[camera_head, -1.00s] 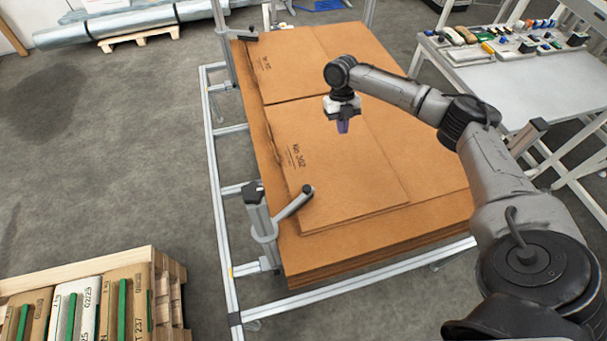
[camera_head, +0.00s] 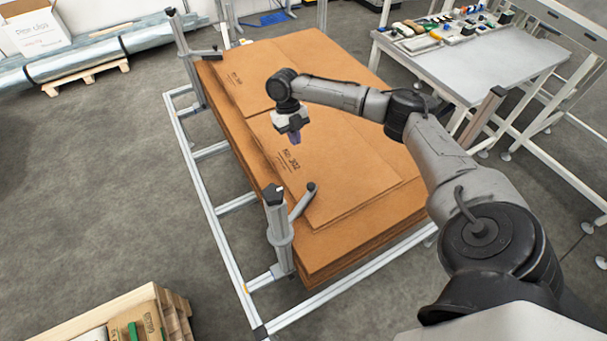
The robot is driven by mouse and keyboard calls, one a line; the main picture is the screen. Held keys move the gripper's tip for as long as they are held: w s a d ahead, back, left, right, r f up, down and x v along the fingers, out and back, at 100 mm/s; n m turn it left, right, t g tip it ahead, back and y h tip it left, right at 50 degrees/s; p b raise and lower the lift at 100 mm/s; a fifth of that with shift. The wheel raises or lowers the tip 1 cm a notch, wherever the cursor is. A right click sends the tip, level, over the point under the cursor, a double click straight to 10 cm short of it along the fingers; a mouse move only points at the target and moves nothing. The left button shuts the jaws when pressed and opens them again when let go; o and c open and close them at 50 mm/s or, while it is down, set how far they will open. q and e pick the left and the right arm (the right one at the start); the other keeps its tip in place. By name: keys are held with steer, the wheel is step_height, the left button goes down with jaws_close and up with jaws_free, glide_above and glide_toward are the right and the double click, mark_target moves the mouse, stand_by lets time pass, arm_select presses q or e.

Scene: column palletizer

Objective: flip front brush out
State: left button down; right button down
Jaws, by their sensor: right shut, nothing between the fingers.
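The front brush is a grey arm (camera_head: 302,202) on the near upright post (camera_head: 279,232) of the metal frame. It reaches inward over the near edge of the cardboard stack (camera_head: 352,170), with a dark knob at its end. A second such arm (camera_head: 206,54) sits on the far post and also lies over the stack. My right gripper (camera_head: 295,137) hangs above the stack, beyond the front brush and apart from it. My left gripper is not in view.
An aluminium frame (camera_head: 214,206) surrounds the stack. A workbench (camera_head: 470,70) with small items stands at the right. A wooden crate (camera_head: 120,305) is at the bottom left. Wrapped rolls (camera_head: 110,50) lie at the back left. Grey floor on the left is clear.

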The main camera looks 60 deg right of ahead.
steer(key=s+a+f, duration=0.4)
steer(key=s+f, duration=0.2)
steer(key=f, duration=0.4)
steer(key=shift+p, duration=0.4)
